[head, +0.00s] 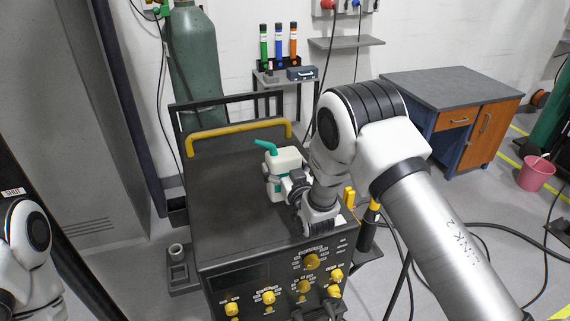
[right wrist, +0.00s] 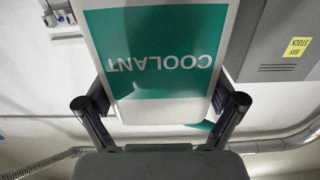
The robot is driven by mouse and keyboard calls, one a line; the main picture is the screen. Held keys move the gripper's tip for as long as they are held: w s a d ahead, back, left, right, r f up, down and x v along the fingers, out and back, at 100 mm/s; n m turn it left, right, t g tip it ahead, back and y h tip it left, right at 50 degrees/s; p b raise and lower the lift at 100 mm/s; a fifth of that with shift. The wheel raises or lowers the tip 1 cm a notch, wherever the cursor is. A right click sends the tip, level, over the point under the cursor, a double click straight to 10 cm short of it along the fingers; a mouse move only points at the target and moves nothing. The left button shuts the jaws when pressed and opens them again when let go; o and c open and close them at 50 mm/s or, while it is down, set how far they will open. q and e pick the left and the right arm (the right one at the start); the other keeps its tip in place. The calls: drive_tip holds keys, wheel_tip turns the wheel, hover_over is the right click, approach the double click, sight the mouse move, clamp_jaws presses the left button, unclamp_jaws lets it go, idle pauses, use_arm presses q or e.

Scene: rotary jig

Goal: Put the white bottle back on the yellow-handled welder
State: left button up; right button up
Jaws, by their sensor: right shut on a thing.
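The white bottle (head: 285,158) has a teal spout and appears over the right half of the welder's dark top. I cannot tell whether its base touches the top. The welder (head: 225,200) has a yellow handle (head: 238,135) along its back edge and yellow knobs on its front. My right gripper (head: 290,190) is shut on the bottle from the near right side. In the right wrist view the bottle (right wrist: 155,20) fills the space between the fingers, its teal COOLANT label upside down. My left arm shows at the left edge, but its gripper is out of view.
A green gas cylinder (head: 195,70) stands behind the welder. A workbench (head: 450,85) and pink bucket (head: 536,173) stand right. The welder top's left half is clear.

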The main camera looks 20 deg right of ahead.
drive_tip(key=shift+s+a+f, duration=0.1)
drive_tip(key=shift+s+f, duration=0.15)
drive_tip(key=shift+f, duration=0.5)
drive_tip(key=shift+w+f, duration=0.1)
drive_tip(key=shift+f, duration=0.1)
drive_tip(key=shift+w+f, duration=0.15)
drive_tip(key=shift+w, duration=0.1)
drive_tip(key=o, duration=1.4)
drive_tip(key=shift+f, duration=0.15)
drive_tip(key=shift+o, duration=0.3)
drive_tip(key=shift+s+r, duration=0.3)
drive_tip(key=shift+s, duration=0.05)
drive_tip(key=shift+s+f+b, duration=0.1)
drive_tip(key=shift+f+b, duration=0.05)
drive_tip(key=shift+b, duration=0.15)
use_arm(q)
drive_tip(key=f+b, duration=0.1)
drive_tip(key=f, duration=0.1)
drive_tip(key=w+f+b, duration=0.1)
drive_tip(key=f+b, duration=0.1)
drive_tip(key=shift+f, duration=0.25)
use_arm(e)
drive_tip(key=s, duration=1.1)
drive_tip(key=shift+s+d, duration=0.2)
drive_tip(key=shift+s, duration=0.05)
use_arm(q)
drive_tip(key=shift+s, duration=0.1)
